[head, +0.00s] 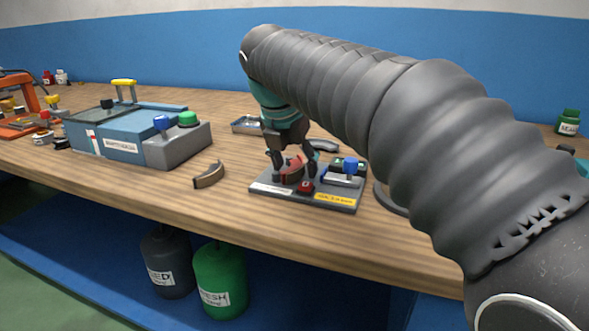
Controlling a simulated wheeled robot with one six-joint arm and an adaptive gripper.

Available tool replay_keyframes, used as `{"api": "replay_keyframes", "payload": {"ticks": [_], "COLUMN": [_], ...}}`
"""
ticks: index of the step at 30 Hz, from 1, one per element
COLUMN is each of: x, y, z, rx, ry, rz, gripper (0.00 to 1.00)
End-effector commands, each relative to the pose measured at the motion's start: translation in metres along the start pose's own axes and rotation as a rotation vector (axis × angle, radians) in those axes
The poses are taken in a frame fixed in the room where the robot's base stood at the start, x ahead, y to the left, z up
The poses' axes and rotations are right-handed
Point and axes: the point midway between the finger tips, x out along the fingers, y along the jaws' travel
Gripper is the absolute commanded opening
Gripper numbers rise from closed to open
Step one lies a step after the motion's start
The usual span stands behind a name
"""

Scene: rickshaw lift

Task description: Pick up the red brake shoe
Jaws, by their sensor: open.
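The red brake shoe (291,171) is a small curved piece on the grey fixture plate (330,202), on the wooden bench right of the middle. My gripper (290,168) points down over the plate, with its fingers open to either side of the red shoe. I cannot tell whether the fingers touch it. The fingers and my wrist hide part of the shoe.
A brown curved shoe (209,175) lies on the bench left of the plate. A blue-grey machine (135,135) stands farther left. A metal tray (246,125) lies behind. The bench's front strip is clear.

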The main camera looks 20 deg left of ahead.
Motion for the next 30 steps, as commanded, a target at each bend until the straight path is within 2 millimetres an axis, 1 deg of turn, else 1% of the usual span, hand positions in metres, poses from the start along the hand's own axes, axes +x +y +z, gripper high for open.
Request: {"api": "replay_keyframes", "payload": {"ticks": [4, 5, 6, 8, 9, 11, 12, 23, 26, 30], "x": [0.000, 0.000, 0.000, 0.000, 0.000, 0.000, 0.000, -0.003, -0.008, -0.021], "y": [0.000, 0.000, 0.000, 0.000, 0.000, 0.000, 0.000, 0.000, 0.000, 0.000], "z": [0.000, 0.000, 0.000, 0.000, 0.000, 0.000, 0.000, 0.002, 0.004, 0.009], "rx": [0.000, 0.000, 0.000, 0.000, 0.000, 0.000, 0.000, 0.001, 0.001, 0.002], "ry": [0.000, 0.000, 0.000, 0.000, 0.000, 0.000, 0.000, -0.002, -0.002, -0.002], "rz": [0.000, 0.000, 0.000, 0.000, 0.000, 0.000, 0.000, 0.001, 0.002, 0.003], "gripper": [0.63, 0.55, 0.45, 0.30, 0.20, 0.05, 0.00, 0.00, 0.00, 0.00]}}
